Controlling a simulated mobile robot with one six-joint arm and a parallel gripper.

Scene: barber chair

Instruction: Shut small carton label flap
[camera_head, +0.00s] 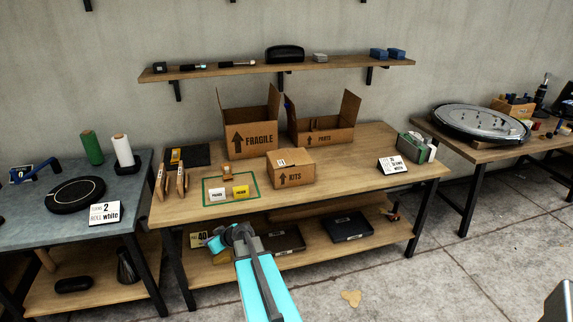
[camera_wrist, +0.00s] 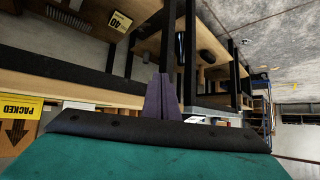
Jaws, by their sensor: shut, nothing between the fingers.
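Three cartons show on the middle table in the head view. The small KITS carton (camera_head: 290,168) stands near the middle, with a pale label on top; its top looks closed. The FRAGILE carton (camera_head: 250,130) and the PARTS carton (camera_head: 322,128) stand behind it with flaps raised. I cannot make out a separate label flap on the small carton. My gripper (camera_head: 238,234) is in front of the table's front edge, left of and apart from the small carton. In the wrist view its fingers (camera_wrist: 162,97) are together and empty.
A green-framed area (camera_head: 206,190) holds white and yellow cards (camera_head: 241,192); a tiny brown block (camera_head: 227,173) stands behind them. A sign (camera_head: 392,165) and a green box (camera_head: 416,147) are at the table's right. The lower shelf holds dark cases (camera_head: 348,227).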

